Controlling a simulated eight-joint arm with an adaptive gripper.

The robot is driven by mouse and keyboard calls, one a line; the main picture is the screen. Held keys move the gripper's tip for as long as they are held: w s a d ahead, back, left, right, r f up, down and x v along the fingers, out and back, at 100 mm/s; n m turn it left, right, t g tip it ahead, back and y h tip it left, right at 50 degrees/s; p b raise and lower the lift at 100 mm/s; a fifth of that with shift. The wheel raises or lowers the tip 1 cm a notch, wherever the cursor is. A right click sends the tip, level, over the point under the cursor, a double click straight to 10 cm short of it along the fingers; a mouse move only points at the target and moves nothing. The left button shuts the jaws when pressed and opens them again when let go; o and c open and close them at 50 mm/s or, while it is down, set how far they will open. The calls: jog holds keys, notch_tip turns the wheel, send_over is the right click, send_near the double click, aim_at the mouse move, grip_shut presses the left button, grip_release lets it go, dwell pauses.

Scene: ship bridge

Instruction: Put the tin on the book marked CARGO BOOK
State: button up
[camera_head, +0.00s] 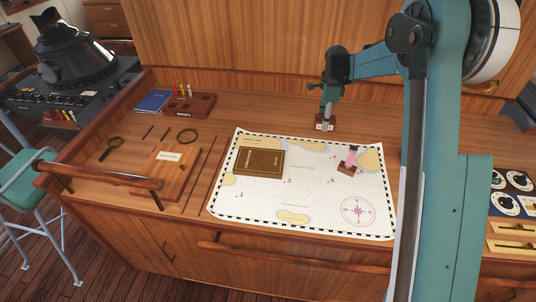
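A brown book (260,161) with a gold border lies flat on the white chart, left of its middle. Its lettering is too small to read. A thin blue book (154,101) lies at the back left of the desk. My gripper (325,119) points down at the back of the desk, just behind the chart. No other thing is clearly a tin.
The chart (370,190) covers the desk's middle. A pink upright piece on a dark base (351,158) stands on it at right. At left are a labelled wooden board (172,178), a rack (190,104) and a magnifier (111,148). My arm hides the desk's right part.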

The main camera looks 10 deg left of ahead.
jog(key=s+a+r, duration=0.1)
jog(key=s+a, duration=0.3)
jog(key=a, duration=0.4)
jog(key=s+a+r, duration=0.1)
jog(key=s+a, duration=0.3)
jog(key=a, duration=0.3)
send_over(260, 160)
jog(key=shift+w+a+r+p, duration=0.1)
jog(key=shift+w+r+p, duration=0.05)
jog(key=shift+r+p, duration=0.3)
jog(key=shift+f, duration=3.15)
jog(key=shift+f+p, duration=0.4)
jog(key=shift+f, duration=1.45)
jog(key=shift+f, duration=0.1)
